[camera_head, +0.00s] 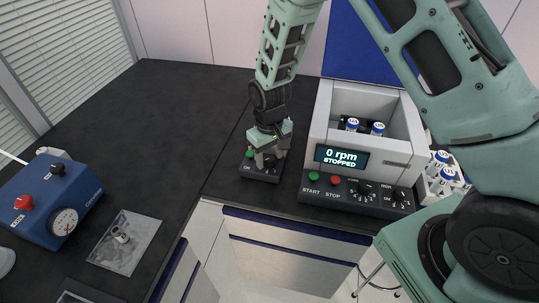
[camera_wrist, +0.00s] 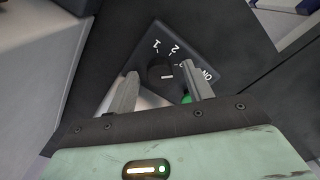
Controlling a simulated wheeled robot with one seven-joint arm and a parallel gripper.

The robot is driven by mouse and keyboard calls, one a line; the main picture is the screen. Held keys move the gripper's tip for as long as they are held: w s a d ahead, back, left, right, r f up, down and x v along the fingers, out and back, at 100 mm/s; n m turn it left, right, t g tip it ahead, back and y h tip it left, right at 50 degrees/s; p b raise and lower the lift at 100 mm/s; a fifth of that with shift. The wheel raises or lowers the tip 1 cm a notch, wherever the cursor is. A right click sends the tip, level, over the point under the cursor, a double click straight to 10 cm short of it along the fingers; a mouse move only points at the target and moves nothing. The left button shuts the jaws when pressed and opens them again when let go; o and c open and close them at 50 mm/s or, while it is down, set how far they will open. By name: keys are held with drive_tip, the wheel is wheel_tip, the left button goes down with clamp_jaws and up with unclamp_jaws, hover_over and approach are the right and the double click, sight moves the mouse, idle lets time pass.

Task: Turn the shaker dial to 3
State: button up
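The dial (camera_wrist: 160,72) is a dark round knob on a small black control box. In the wrist view the printed marks 1 and 2 show beside it, and a further mark is partly hidden by the right finger. A short white line shows on the knob's lower part; I cannot tell which mark it points to. My gripper (camera_wrist: 160,72) is open, one finger on each side of the knob, with gaps visible. The head view shows my gripper (camera_head: 267,160) pointing down over the small black box (camera_head: 259,175), hiding its dial.
A grey machine (camera_head: 317,125) reading "0 rpm STOPPED" stands just right of the box, with START and STOP buttons and two knobs. A white vial rack (camera_head: 430,188) is further right. A blue device (camera_head: 48,200) with a gauge stands left. The black bench (camera_head: 160,130) between is mostly clear.

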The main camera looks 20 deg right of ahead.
sight(269, 158)
wheel_tip(269, 158, up, 17)
drive_tip(key=b, duration=0.2)
drive_tip(key=shift+r+b, duration=0.2)
drive_tip(key=shift+b, duration=0.2)
idle(0.4)
drive_tip(key=s+a+n, duration=0.2)
drive_tip(key=s+a, duration=0.1)
drive_tip(key=s, duration=1)
drive_tip(key=s+a+r+n, duration=0.1)
drive_tip(key=s+a+n, duration=0.2)
drive_tip(key=s, duration=1.1)
drive_tip(key=shift+s+a+r+y, duration=0.15)
drive_tip(key=shift+a+r+y, duration=0.1)
drive_tip(key=shift+r+y, duration=0.05)
